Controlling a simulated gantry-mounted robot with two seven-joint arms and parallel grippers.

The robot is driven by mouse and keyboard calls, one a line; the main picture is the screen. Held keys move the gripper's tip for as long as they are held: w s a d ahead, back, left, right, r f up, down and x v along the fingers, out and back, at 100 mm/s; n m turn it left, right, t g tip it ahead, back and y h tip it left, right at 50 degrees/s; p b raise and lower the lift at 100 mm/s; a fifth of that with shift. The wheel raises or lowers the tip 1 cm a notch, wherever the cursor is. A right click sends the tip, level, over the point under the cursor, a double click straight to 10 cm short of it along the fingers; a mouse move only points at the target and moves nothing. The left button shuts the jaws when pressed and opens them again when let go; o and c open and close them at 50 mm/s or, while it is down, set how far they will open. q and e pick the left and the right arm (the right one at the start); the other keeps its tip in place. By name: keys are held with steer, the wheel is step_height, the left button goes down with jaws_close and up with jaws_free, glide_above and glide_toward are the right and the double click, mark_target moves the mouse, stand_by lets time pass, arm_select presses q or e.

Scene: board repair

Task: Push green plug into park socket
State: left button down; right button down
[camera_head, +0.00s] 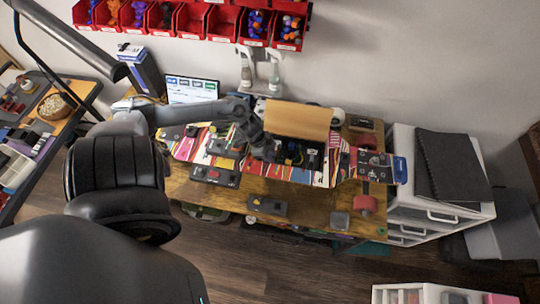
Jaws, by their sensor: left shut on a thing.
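My left arm reaches in from the left, and its gripper (262,149) points down over the middle of the colourful striped board (320,178). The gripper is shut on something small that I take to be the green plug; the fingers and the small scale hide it. Dark modules with small coloured parts (290,152) sit on the board just right of the gripper. I cannot tell which of them is the park socket, nor whether the plug touches it. My right gripper is not in view.
The board lies on a wooden table (190,188). A tan box-like panel (298,119) stands behind the gripper. Dark devices lie at the front (267,206) and left front (215,176). A laptop (192,90) stands at the back left, a white drawer cabinet (440,213) at right.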

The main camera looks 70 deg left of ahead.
arm_select(q)
steer(key=shift+f, duration=0.2)
steer(key=c, duration=0.9)
jaws_free()
steer(key=shift+o, duration=0.2)
steer(key=shift+c, duration=0.8)
steer(key=shift+o, duration=0.9)
steer(key=shift+d+r+p, duration=0.1)
steer(key=shift+r+p, duration=0.2)
steer(key=shift+c, duration=0.6)
